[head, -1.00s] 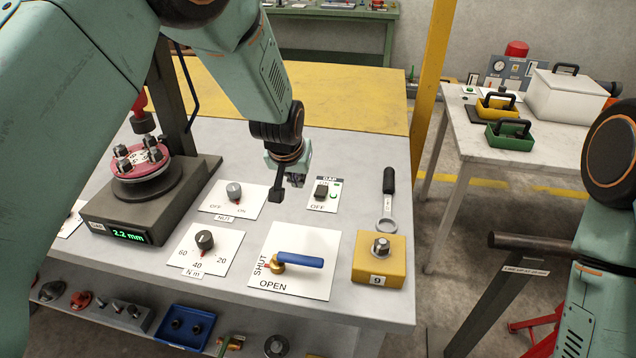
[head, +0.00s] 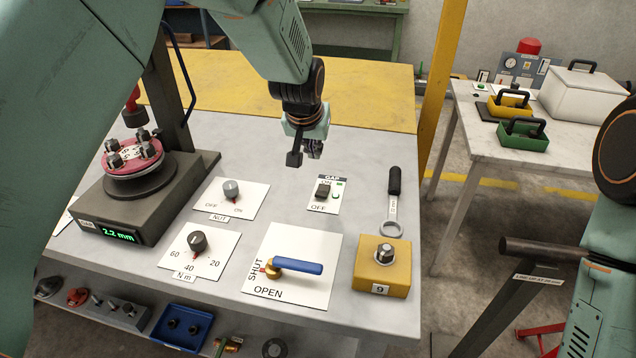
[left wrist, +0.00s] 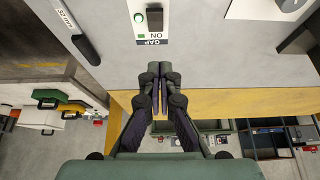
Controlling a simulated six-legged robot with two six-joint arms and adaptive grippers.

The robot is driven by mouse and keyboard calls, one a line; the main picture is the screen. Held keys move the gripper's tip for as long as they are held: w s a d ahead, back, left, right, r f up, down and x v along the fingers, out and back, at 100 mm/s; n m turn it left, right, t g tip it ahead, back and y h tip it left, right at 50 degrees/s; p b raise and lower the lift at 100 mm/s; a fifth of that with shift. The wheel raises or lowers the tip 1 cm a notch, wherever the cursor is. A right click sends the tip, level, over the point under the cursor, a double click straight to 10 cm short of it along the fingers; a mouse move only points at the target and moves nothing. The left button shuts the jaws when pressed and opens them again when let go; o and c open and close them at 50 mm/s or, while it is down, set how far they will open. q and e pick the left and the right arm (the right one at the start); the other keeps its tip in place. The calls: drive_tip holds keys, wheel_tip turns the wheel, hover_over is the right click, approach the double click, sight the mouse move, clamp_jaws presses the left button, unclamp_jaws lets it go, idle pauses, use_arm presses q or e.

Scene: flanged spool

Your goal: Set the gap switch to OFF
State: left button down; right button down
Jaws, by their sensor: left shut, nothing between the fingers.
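The gap switch (head: 322,192) is a dark rocker on a small white plate marked GAP, ON at its far end and OFF at its near end. A green lamp beside it looks lit. In the left wrist view the switch plate (left wrist: 149,22) is at the top, partly cut off. My left gripper (head: 303,157) is shut and empty, above the bench just behind the plate and apart from it. In the left wrist view its fingertips (left wrist: 153,68) are together below the GAP label. My right gripper is out of view; only part of my right arm shows.
The NUT knob (head: 231,190), N m dial (head: 197,242), blue-handled valve (head: 297,266), spanner (head: 394,195) and yellow block (head: 382,275) surround the plate. The spool fixture (head: 135,165) stands left, its display reading 2.2 mm. Bare bench lies around the switch plate.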

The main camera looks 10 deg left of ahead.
use_arm(q)
hover_over(318, 193)
wheel_tip(318, 193, down, 9)
drive_tip(key=shift+w+r+b, duration=0.1)
drive_tip(key=shift+w+b, duration=0.05)
drive_tip(key=shift+b, duration=0.15)
wheel_tip(318, 193, down, 4)
drive_tip(key=shift+d+r, duration=0.1)
drive_tip(key=shift+r, duration=0.1)
drive_tip(key=shift+f, duration=0.25)
drive_tip(key=shift+s, duration=0.45)
drive_tip(key=shift+w+f, duration=0.25)
drive_tip(key=shift+w, duration=0.05)
drive_tip(key=shift+s+f+b, duration=0.2)
drive_tip(key=shift+f+b, duration=0.15)
drive_tip(key=shift+b, duration=0.05)
drive_tip(key=shift+s, duration=0.25)
drive_tip(key=shift+s+r, duration=0.2)
drive_tip(key=shift+w+f, duration=0.15)
drive_tip(key=shift+w, duration=0.6)
drive_tip(key=shift+r+b, duration=0.3)
drive_tip(key=shift+r, duration=0.15)
drive_tip(key=shift+w, duration=0.1)
